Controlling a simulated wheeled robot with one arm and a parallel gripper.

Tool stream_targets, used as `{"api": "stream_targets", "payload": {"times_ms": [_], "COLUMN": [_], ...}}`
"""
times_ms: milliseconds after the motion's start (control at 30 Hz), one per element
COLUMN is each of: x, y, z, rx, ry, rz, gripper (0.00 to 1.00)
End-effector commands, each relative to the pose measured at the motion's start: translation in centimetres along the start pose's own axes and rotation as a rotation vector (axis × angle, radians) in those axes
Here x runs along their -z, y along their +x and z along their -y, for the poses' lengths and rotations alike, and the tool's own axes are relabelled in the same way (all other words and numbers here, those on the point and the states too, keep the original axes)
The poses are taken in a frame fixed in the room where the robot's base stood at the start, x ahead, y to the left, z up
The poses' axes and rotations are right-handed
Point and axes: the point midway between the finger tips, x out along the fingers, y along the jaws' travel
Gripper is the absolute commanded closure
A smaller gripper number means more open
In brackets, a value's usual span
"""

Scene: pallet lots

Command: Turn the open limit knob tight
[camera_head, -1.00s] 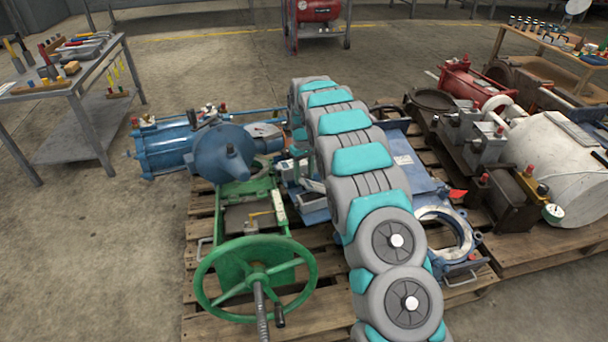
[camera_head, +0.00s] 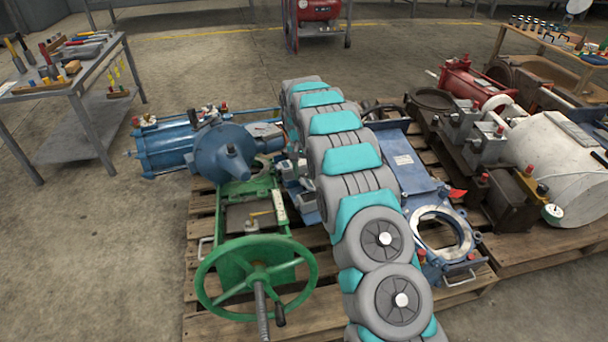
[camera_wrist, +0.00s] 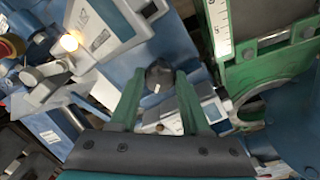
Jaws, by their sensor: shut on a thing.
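In the wrist view, a dark round knob (camera_wrist: 159,80) sits between the tips of the two green fingers of my gripper (camera_wrist: 160,74). The fingers are shut on it, one on each side. The knob is beside a grey-and-blue actuator housing (camera_wrist: 105,30) with a label. I cannot read any marking that names the knob, and its turn angle does not show. In the head view my arm hides most of this spot, and the knob cannot be made out.
A green valve frame (camera_wrist: 262,65) with a scale stands close on the right in the wrist view. The head view shows its green handwheel (camera_head: 257,277), a blue cylinder (camera_head: 167,148) and a blue gate valve (camera_head: 408,160) on the pallet. A lit lamp (camera_wrist: 69,42) is on the left.

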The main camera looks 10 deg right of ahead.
Motion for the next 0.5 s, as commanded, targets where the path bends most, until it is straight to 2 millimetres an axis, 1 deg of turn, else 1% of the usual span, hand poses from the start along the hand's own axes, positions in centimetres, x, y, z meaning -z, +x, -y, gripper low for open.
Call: {"api": "stream_targets", "payload": {"times_ms": [500], "x": [0.1], "y": [0.04], "z": [0.14], "rx": [-0.039], "ry": [0.488], "rz": [0.007], "gripper": [1.0]}}
